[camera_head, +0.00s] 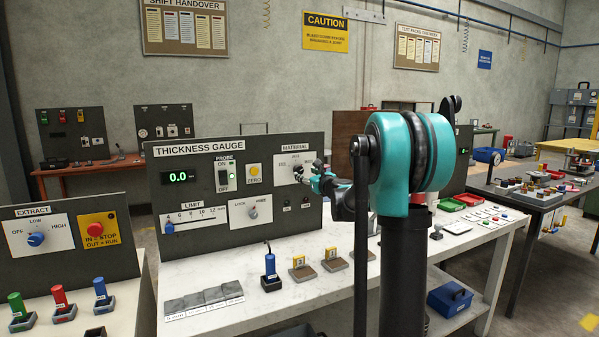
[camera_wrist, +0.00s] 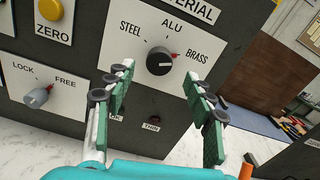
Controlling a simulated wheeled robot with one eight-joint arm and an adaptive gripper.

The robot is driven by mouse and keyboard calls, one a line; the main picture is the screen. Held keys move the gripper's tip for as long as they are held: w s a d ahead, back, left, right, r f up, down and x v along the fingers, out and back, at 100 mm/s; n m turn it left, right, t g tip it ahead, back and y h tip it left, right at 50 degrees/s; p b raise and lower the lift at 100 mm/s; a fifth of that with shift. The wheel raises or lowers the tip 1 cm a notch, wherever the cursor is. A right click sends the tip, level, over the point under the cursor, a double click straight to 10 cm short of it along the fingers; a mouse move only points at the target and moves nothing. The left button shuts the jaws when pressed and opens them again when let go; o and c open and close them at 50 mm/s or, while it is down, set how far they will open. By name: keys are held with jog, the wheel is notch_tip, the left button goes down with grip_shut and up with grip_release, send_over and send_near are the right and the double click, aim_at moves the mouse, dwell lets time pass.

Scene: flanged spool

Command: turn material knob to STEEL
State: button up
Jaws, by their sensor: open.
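The material knob (camera_wrist: 160,61) is a round black knob on a white plate labelled STEEL, ALU and BRASS. Its red pointer tip is on the right side, toward BRASS; STEEL is at the upper left. My gripper (camera_wrist: 158,79) is open in the wrist view, with one green-padded finger to the lower left of the knob and the other to its lower right. Nothing is between the fingers, and I see no contact with the knob. In the head view my gripper (camera_head: 314,177) is in front of the MATERIAL plate (camera_head: 288,161) and partly hides the knob area.
The thickness gauge panel (camera_head: 222,229) also carries a LOCK/FREE knob (camera_wrist: 38,97), a yellow ZERO button (camera_wrist: 50,9) and small dark buttons below the material plate. A blue-handled probe (camera_head: 270,268) and small blocks stand on the white bench (camera_head: 330,302) in front.

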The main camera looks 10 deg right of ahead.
aim_at(300, 170)
jog(key=x, duration=0.7)
jog(key=shift+c, duration=0.5)
jog(key=c, duration=1.1)
jog(key=shift+o, duration=0.2)
